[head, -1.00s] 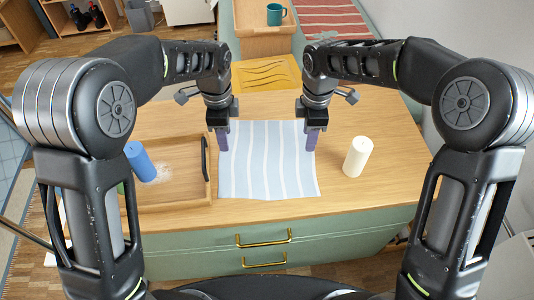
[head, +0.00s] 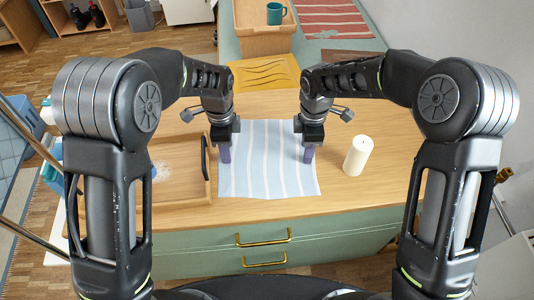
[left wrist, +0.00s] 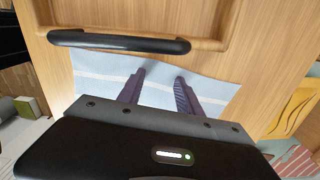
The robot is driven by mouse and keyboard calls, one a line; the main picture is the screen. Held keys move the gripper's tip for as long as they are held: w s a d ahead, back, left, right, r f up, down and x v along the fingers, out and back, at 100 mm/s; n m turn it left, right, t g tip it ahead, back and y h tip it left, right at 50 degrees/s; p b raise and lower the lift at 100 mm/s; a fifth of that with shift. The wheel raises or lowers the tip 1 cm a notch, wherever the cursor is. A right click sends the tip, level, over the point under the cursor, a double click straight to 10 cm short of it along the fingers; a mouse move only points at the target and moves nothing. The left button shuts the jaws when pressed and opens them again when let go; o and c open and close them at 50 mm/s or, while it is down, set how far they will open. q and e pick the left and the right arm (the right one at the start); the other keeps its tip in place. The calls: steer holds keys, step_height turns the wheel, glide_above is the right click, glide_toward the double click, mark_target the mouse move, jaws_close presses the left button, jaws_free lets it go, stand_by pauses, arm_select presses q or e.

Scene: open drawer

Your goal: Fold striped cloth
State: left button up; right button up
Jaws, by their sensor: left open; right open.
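The striped cloth (head: 262,170), light blue with white stripes, lies flat and spread out on the wooden top of the drawer unit. My left gripper (head: 225,156) is at the cloth's left edge, pointing down. In the left wrist view its two purple fingers (left wrist: 160,85) are apart over the cloth (left wrist: 100,70), with nothing between them. My right gripper (head: 309,154) points down at the cloth's right edge, with no cloth visibly lifted. I cannot tell whether the fingertips touch the cloth.
A wooden tray (head: 180,190) with a black handle (head: 205,158) stands close to the left of the cloth. A white candle (head: 357,156) stands to the right. A yellow patterned cloth (head: 263,73) lies behind. The drawer front (head: 330,236) has brass handles.

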arm_select(q)
steer(key=shift+f, duration=0.1)
jaws_close()
arm_select(e)
steer(key=shift+s, duration=0.1)
jaws_close()
stand_by(0.8)
steer(key=shift+r, duration=0.1)
